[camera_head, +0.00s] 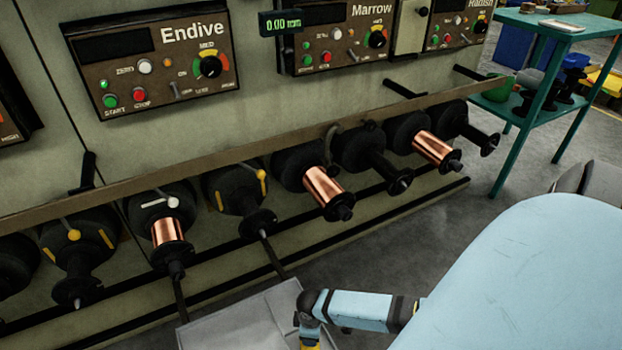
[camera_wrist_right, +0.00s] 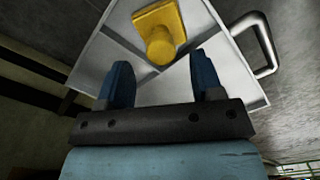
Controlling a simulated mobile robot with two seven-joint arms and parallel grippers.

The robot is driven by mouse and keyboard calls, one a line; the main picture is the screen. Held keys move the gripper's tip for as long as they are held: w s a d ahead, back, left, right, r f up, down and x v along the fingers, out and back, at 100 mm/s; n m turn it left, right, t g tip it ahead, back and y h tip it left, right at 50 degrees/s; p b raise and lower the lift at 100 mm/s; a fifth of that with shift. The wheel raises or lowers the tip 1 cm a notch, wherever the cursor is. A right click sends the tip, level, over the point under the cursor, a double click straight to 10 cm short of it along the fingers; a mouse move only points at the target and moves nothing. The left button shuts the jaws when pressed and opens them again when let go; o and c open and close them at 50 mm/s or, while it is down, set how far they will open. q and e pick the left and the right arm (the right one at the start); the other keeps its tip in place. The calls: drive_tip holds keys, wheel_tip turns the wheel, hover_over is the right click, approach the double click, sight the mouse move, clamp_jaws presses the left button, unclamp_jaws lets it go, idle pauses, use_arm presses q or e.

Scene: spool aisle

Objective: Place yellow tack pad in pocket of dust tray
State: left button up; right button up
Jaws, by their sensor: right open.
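The yellow tack pad (camera_wrist_right: 174,17), a square plate with a round knob, shows in the right wrist view over the far part of the pale grey dust tray (camera_wrist_right: 112,43). I cannot tell whether it rests flat on the tray floor. Thin dividers split the tray into pockets. My right gripper (camera_wrist_right: 163,80) is open, its two blue fingers apart and empty, with the knob just beyond their tips. In the head view the dust tray (camera_head: 230,331) shows at the bottom edge, partly hidden by my right arm. My left gripper is out of view.
A metal handle (camera_wrist_right: 262,45) stands out from the tray's side. A machine with copper spools (camera_head: 326,192) and black spindles runs behind the tray, with a long rail (camera_head: 150,182) above them. A teal table (camera_head: 540,24) stands at the far right; grey floor lies between.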

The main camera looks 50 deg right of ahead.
wheel_tip(320, 180, up, 3)
drive_tip(key=shift+r+p, duration=0.1)
drive_tip(key=shift+p, duration=0.4)
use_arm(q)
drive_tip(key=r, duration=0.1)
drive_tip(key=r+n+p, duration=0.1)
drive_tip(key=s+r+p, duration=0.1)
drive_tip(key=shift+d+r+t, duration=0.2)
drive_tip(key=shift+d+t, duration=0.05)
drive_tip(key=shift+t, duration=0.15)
use_arm(e)
wheel_tip(320, 180, up, 5)
drive_tip(key=shift+f, duration=0.1)
